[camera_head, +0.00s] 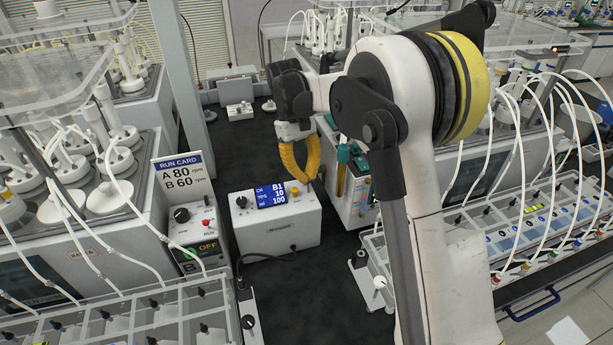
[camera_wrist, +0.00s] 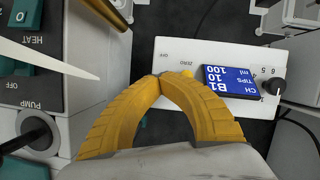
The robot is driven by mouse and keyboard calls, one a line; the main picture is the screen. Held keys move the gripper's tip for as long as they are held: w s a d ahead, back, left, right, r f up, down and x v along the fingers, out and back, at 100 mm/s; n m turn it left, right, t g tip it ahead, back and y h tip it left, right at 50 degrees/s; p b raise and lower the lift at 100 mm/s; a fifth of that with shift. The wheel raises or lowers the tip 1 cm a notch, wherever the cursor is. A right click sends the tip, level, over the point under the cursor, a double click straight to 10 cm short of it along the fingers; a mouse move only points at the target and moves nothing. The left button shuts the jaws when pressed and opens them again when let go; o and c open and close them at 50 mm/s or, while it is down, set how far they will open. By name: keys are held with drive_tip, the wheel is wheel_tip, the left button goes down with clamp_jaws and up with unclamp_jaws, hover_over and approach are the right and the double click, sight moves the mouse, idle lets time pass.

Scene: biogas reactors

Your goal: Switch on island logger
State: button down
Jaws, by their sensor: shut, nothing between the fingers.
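A white box (camera_head: 275,232) with a lit blue screen (camera_head: 271,196) stands on the dark bench below my gripper; it appears to be the logger. The screen reads CH B1, TIPS 10, ml 100. The box also shows in the wrist view (camera_wrist: 230,53), with a black knob (camera_wrist: 274,86), a yellow button (camera_wrist: 187,74) and an "OFF" label. My gripper (camera_head: 310,178) has yellow fingers, shut and empty. In the wrist view its fingertips (camera_wrist: 160,77) overlap the box's edge beside the yellow button. I cannot tell whether they touch. Any switch there is hidden.
A run card (camera_head: 184,178) reading A 80, B 60 stands left, above a controller (camera_head: 197,232) showing OFF. A unit with HEAT and PUMP labels (camera_wrist: 38,75) is close beside my gripper. Dark bench (camera_head: 300,290) is clear in front.

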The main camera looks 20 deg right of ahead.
drive_tip(key=c, duration=1.4)
unclamp_jaws()
drive_tip(key=shift+c, duration=0.2)
drive_tip(key=v, duration=1.2)
